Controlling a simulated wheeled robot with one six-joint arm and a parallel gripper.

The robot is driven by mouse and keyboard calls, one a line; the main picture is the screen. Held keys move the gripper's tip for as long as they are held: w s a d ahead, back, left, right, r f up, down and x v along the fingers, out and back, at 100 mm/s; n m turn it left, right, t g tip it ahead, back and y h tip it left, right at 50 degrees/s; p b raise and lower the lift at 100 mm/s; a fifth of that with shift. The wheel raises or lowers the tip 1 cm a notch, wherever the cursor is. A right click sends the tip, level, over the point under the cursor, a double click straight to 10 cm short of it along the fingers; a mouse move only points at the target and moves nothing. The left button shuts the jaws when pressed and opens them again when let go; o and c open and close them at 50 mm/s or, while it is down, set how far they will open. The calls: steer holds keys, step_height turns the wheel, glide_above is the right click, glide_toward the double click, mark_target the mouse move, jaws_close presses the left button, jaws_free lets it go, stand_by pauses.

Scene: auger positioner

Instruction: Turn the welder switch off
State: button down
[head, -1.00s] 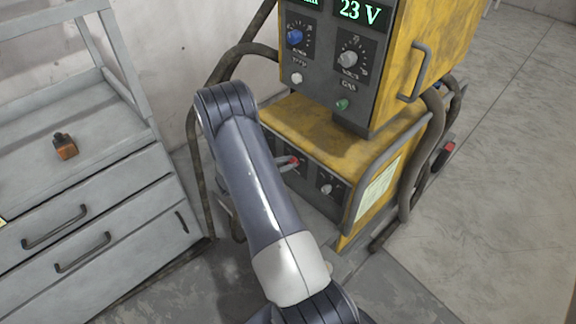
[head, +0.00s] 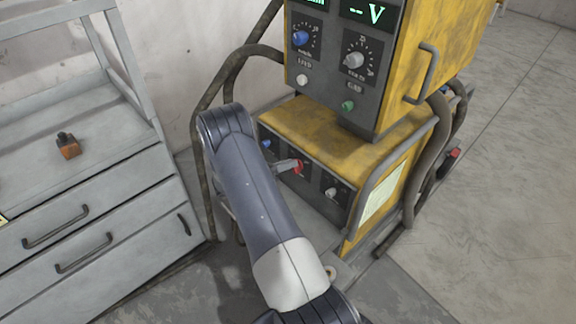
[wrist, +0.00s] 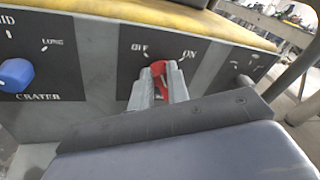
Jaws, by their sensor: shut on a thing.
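The welder's red switch (wrist: 158,68) sits on a dark plate marked OFF on the left and ON on the right. In the wrist view its visible tip is between the two marks and leans toward OFF; its lower part is hidden between my fingers. In the head view the red switch (head: 299,167) is on the lower yellow unit's front panel. My gripper (wrist: 160,84) is shut on the switch; in the head view its fingertips (head: 287,165) are at the red part. The welder's display (head: 368,14) shows dashes and a V.
A blue CRATER knob (wrist: 15,75) is left of the switch, and a grey knob (wrist: 243,82) is to its right. Dark hoses (head: 424,165) hang beside the welder.

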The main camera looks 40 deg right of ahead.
steer(key=shift+w+f+n+h, duration=0.2)
steer(key=shift+n+h, duration=0.1)
steer(key=shift+n, duration=0.9)
steer(key=shift+g, duration=0.3)
steer(key=c, duration=1.4)
jaws_free()
steer(key=shift+o, duration=0.2)
steer(key=v, duration=1.1)
steer(key=shift+s+d+f, duration=0.1)
